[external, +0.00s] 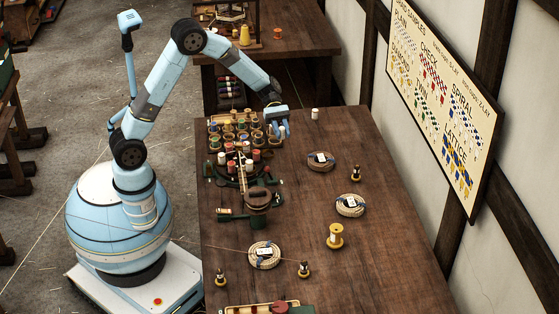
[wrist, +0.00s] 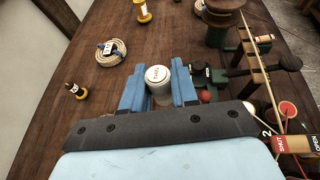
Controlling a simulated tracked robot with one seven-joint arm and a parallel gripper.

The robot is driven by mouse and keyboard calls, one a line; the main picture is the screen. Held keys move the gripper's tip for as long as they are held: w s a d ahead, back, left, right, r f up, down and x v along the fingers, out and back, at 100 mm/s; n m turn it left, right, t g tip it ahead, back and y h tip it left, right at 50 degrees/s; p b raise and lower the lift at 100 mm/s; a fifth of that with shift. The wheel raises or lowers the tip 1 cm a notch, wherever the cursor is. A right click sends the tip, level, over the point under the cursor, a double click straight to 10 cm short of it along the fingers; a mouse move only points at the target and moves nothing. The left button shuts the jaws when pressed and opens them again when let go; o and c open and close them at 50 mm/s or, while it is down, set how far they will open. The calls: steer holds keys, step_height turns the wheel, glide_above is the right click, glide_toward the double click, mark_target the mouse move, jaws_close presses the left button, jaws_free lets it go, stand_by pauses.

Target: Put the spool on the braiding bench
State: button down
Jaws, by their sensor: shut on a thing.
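My gripper (external: 279,129) is over the far part of the near wooden bench (external: 385,262), beside the rack of coloured spools. In the wrist view, its blue fingers (wrist: 159,88) are shut on a white spool (wrist: 158,75) with a small dark mark on its side. I see no name on either bench to tell which is the braiding bench.
The spool rack (external: 235,130) and a dark green device (external: 255,195) line the near bench's left side. Rope coils (external: 321,161), a yellow spool (external: 335,236), small bobbins and a white cylinder (external: 315,113) stand apart on it. Its right side is mostly clear.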

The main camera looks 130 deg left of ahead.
steer(key=w+d+m+g+h, duration=0.25)
steer(key=w+d, duration=0.55)
steer(key=d, duration=0.5)
steer(key=w+d+m+g+h, duration=0.1)
steer(key=w+d+m+g, duration=0.15)
steer(key=w+d, duration=0.75)
steer(key=w+d+m+g+h, duration=0.2)
steer(key=d+m+g, duration=0.2)
steer(key=d, duration=2.2)
glide_above(273, 289)
steer(key=shift+y, duration=0.25)
steer(key=f, duration=1.4)
steer(key=shift+s+f, duration=0.15)
steer(key=shift+s, duration=0.2)
steer(key=shift+w+f, duration=0.2)
steer(key=shift+f, duration=0.05)
step_height(273, 289, down, 3)
steer(key=shift+w+f, duration=0.15)
